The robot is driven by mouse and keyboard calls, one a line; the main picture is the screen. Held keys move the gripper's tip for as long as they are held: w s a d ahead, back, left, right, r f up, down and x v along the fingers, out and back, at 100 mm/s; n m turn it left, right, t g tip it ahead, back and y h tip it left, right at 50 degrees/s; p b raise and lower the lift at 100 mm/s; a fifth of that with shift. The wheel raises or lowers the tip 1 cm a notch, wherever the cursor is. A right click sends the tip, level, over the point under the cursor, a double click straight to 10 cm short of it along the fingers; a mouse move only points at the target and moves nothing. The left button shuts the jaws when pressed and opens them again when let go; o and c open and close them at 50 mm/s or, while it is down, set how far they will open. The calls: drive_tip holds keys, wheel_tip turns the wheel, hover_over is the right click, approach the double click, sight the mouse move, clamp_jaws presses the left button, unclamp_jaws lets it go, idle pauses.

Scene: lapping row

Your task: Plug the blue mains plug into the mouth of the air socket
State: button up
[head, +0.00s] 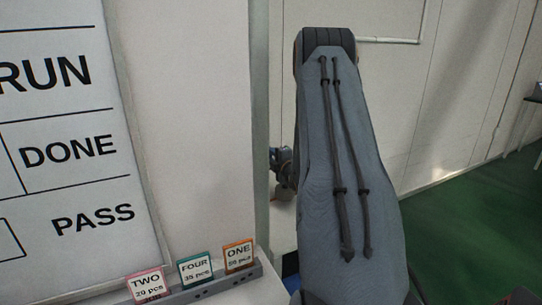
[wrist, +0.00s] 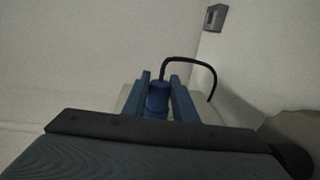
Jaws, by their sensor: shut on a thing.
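In the wrist view my gripper (wrist: 159,94) is shut on the blue mains plug (wrist: 157,99), with one finger on each side of it. A black cable (wrist: 186,60) rises from the plug, arches to the right and hangs down. My gripper does not show clearly in the head view, where my large grey arm fills the middle. I cannot make out the air socket for certain in either view.
A small grey box (wrist: 214,17) is on the wall at the upper right of the wrist view. In the head view a white board (head: 70,130) stands at left above a rail (head: 205,289) with cards TWO (head: 147,285), FOUR (head: 195,269) and ONE (head: 239,256). Green floor (head: 480,220) is open at right.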

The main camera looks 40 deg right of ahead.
drive_tip(key=shift+a, duration=0.1)
drive_tip(key=o, duration=1.1)
drive_tip(key=shift+s, duration=0.1)
drive_tip(key=shift+v, duration=3.85)
